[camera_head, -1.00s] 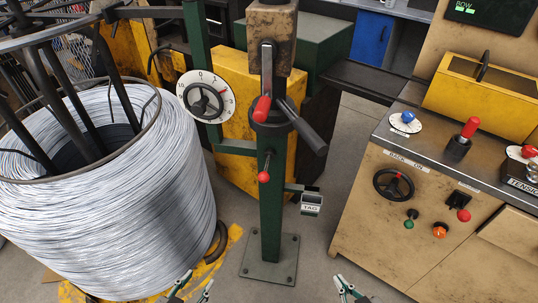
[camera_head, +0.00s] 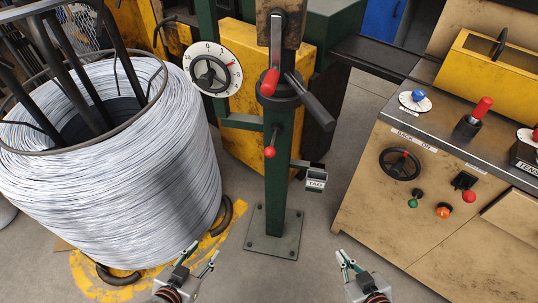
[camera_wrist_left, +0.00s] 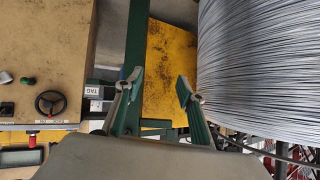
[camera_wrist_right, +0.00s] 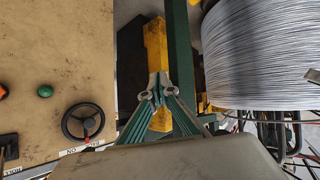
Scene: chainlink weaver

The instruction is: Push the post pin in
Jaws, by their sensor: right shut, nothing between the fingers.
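The green post (camera_head: 279,185) stands upright on a bolted base plate in the middle of the head view.
A large wire coil (camera_head: 130,195) stands on the left. A numbered dial with a handwheel (camera_head: 212,70) is left of the post. A tag holder (camera_head: 315,182) juts out on its right. A control cabinet (camera_head: 375,225) fills the right. Floor is clear before the post.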

